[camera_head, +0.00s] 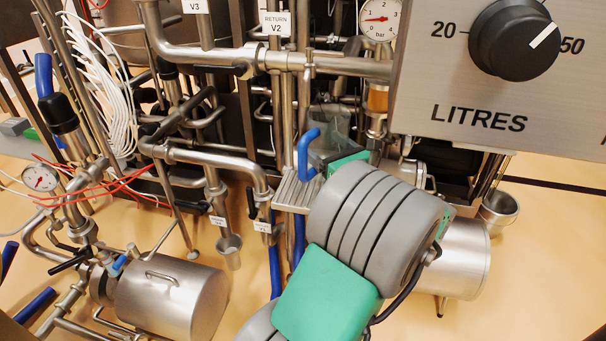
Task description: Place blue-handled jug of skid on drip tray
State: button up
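The blue-handled jug (330,124) is a see-through grey vessel near the centre, with its bent blue handle (308,150) on its left side. The drip tray (293,195) is a ribbed metal plate just below and left of the jug. The handle's lower end overlaps the tray's back edge in the picture. I cannot tell whether the jug touches the tray or is above or behind it. My grey and green arm (370,225) reaches up from the bottom to the jug's lower right. It hides my gripper's fingers and the jug's lower part, so I cannot see their grip.
A large panel marked LITRES with a black knob (514,38) fills the upper right. A steel drum (180,298) lies at lower left. Open tan floor (545,250) shows at right.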

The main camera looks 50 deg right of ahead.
jog(key=w+d+f+b, duration=0.1)
jog(key=w+f, duration=0.2)
jog(key=f, duration=0.1)
jog(key=w+d+f+b, duration=0.1)
jog(key=w+f+b, duration=0.1)
jog(key=w+f, duration=0.1)
jog(key=w+d+f+b, duration=0.2)
jog(key=w+f, duration=0.1)
jog(key=f, duration=0.1)
jog(key=shift+w+f, duration=0.25)
jog(key=shift+f, duration=0.05)
jog(key=shift+r, duration=0.15)
jog(key=o, duration=1.1)
jog(key=shift+f, duration=0.2)
jog(key=shift+o, duration=1.4)
